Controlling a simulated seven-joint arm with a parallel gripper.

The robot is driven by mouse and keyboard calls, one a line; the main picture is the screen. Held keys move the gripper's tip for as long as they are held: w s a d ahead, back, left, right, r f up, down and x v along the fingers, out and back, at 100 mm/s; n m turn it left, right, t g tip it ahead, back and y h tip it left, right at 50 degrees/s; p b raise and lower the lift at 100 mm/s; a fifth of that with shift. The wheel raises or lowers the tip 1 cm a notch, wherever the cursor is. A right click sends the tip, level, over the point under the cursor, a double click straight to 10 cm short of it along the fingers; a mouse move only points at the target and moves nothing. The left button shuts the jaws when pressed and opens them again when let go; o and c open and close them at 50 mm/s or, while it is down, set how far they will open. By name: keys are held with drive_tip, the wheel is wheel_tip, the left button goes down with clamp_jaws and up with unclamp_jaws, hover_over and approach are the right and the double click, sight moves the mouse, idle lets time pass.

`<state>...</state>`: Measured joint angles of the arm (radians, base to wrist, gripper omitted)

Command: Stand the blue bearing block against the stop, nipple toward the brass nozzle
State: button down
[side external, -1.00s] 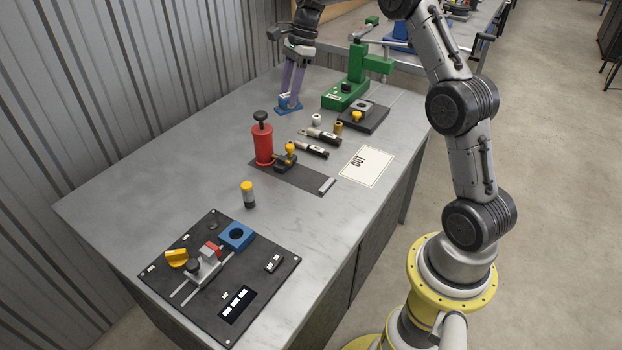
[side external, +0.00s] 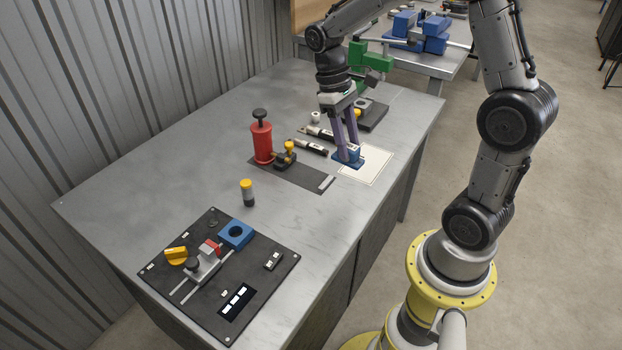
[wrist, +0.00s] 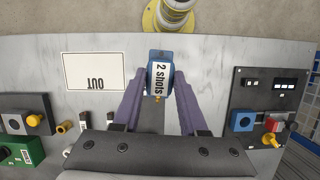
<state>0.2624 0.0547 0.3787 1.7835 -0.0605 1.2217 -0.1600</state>
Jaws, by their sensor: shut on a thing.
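The blue bearing block (side external: 347,161) is between the fingers of my gripper (side external: 347,154), which is shut on it. In the side view it appears roughly upright in front of the left part of the OUT card; its height above the table is unclear. In the wrist view the block (wrist: 168,86) carries a white "2 shots" label. The stop seems to be the pale bar (side external: 326,183) at the near right end of the dark mat (side external: 299,177). The brass nozzle (side external: 276,160) appears to sit beside the red pump (side external: 262,142).
Dark tubes (side external: 311,147) lie behind the mat. A yellow-capped vial (side external: 247,194) stands left of it. A black panel (side external: 215,295) with a blue holed block (side external: 236,234) is at the near left. The OUT card (side external: 376,167) lies at right. Table at far left is clear.

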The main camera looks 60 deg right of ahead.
sight(355, 154)
drive_tip(key=shift+s+a+r+n, duration=0.15)
drive_tip(key=shift+s+a, duration=0.1)
drive_tip(key=shift+s, duration=0.35)
drive_tip(key=shift+s+a+r+n, duration=0.15)
drive_tip(key=shift+s+a, duration=0.1)
drive_tip(key=shift+s, duration=0.35)
drive_tip(key=shift+s+a, duration=0.1)
drive_tip(key=shift+a, duration=0.1)
drive_tip(key=shift+w, duration=0.35)
drive_tip(key=w+d+f, duration=0.1)
drive_tip(key=w+f, duration=0.1)
drive_tip(key=w, duration=0.2)
drive_tip(key=w+d+f, duration=0.1)
drive_tip(key=w+f, duration=0.2)
drive_tip(key=w, duration=0.1)
drive_tip(key=w+d+f, duration=0.1)
drive_tip(key=w+f, duration=0.2)
drive_tip(key=w, duration=0.1)
drive_tip(key=shift+d+f, duration=0.1)
drive_tip(key=shift+f, duration=0.1)
drive_tip(key=shift+w+d+f, duration=0.15)
drive_tip(key=shift+w+f, duration=0.3)
drive_tip(key=shift+f, duration=1.65)
drive_tip(key=shift+f, duration=0.1)
